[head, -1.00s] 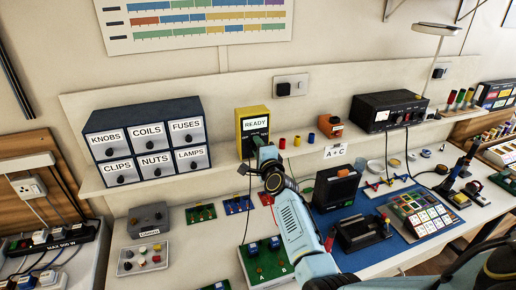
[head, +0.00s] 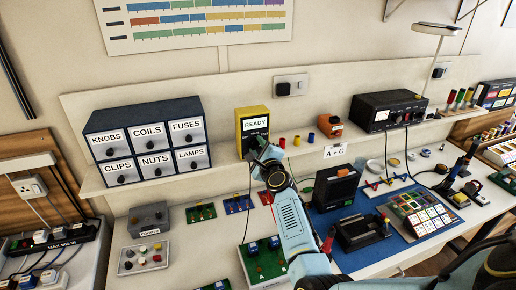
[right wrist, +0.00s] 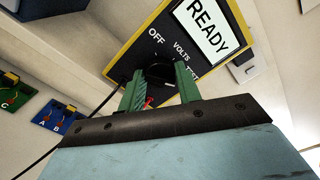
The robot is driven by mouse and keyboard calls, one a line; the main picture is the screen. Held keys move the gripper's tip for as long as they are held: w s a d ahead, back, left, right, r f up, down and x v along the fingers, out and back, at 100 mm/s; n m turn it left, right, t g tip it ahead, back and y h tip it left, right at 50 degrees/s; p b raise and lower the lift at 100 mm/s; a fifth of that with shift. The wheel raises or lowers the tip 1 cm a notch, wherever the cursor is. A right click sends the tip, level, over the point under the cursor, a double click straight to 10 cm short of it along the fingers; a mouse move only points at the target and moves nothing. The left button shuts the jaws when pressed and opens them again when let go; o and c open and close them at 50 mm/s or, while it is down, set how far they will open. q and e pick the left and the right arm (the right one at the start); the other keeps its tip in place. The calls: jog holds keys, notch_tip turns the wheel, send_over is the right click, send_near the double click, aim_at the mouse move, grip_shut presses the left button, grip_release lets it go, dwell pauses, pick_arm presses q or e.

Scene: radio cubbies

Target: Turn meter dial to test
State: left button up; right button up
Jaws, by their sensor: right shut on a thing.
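The yellow and black meter (head: 252,124) stands on the shelf and its screen reads READY. It also shows in the right wrist view (right wrist: 180,36), with OFF, VOLTS and a partly covered TEST printed around its dial. The black dial (right wrist: 160,74) sits between the green fingers of my right gripper (right wrist: 160,88), which is shut on it. In the head view my right gripper (head: 262,152) is in front of the meter's lower face and hides most of the dial. The pointer's exact direction is hard to tell. My left gripper is not in view.
A drawer cabinet (head: 147,143) stands left of the meter on the shelf. Small coloured cylinders (head: 297,140) and an orange box (head: 330,126) stand to its right. A black cable hangs from the meter. Circuit boards (head: 262,262) lie on the bench below.

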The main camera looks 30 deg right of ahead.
jog(key=shift+f, duration=0.1)
jog(key=o, duration=1)
jog(key=shift+c, duration=0.2)
jog(key=shift+s+a, duration=0.2)
jog(key=shift+s, duration=0.35)
jog(key=p+v, duration=0.1)
jog(key=v, duration=1.1)
jog(key=shift+s, duration=0.1)
